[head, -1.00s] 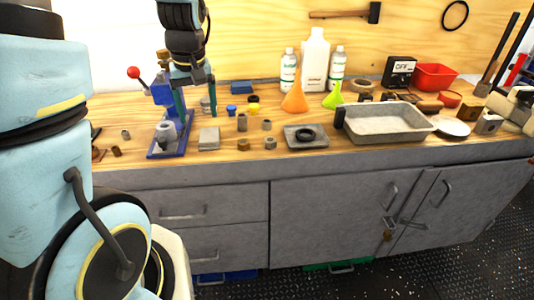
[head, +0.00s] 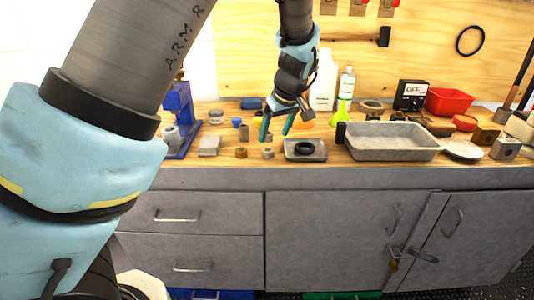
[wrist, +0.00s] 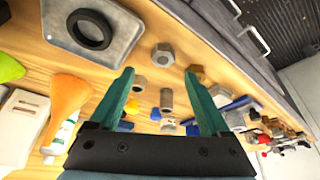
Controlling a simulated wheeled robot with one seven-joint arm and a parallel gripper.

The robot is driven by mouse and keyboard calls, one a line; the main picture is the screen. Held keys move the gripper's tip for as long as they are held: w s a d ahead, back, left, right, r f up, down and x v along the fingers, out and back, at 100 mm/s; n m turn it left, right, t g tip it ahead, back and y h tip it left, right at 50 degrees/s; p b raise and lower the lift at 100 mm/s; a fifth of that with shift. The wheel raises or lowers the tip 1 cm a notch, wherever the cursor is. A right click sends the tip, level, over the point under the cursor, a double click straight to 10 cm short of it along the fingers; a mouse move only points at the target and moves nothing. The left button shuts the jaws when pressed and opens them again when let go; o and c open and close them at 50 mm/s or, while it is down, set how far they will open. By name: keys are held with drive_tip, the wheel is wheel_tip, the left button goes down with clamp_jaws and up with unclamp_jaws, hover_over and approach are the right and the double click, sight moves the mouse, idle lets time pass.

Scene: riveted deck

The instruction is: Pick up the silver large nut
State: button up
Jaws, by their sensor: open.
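The silver large nut (wrist: 163,55) is a grey hex nut lying on the wooden bench top, beside the tray in the wrist view. In the head view the nut (head: 268,153) is small, near the bench's front edge. My gripper (wrist: 160,76) is open and empty, with green fingers spread. In the wrist view the nut shows just beyond the fingertips, between their lines. In the head view my gripper (head: 276,136) hangs above the bench, behind and above the nut.
A brass nut (wrist: 197,72) lies close to the silver one. Other small grey pieces (wrist: 166,99) stand nearby. A shallow grey tray (wrist: 117,50) holds a black ring. A blue press (head: 181,115) stands left, and a large metal pan (head: 390,155) right.

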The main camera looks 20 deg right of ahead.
sight(268, 150)
drive_tip(key=x, duration=0.2)
drive_tip(key=p+x, duration=0.2)
drive_tip(key=x, duration=0.1)
drive_tip(key=shift+a+f, duration=0.3)
drive_tip(key=shift+f, duration=0.05)
drive_tip(key=shift+w+f, duration=0.2)
drive_tip(key=shift+f, duration=0.35)
clamp_jaws()
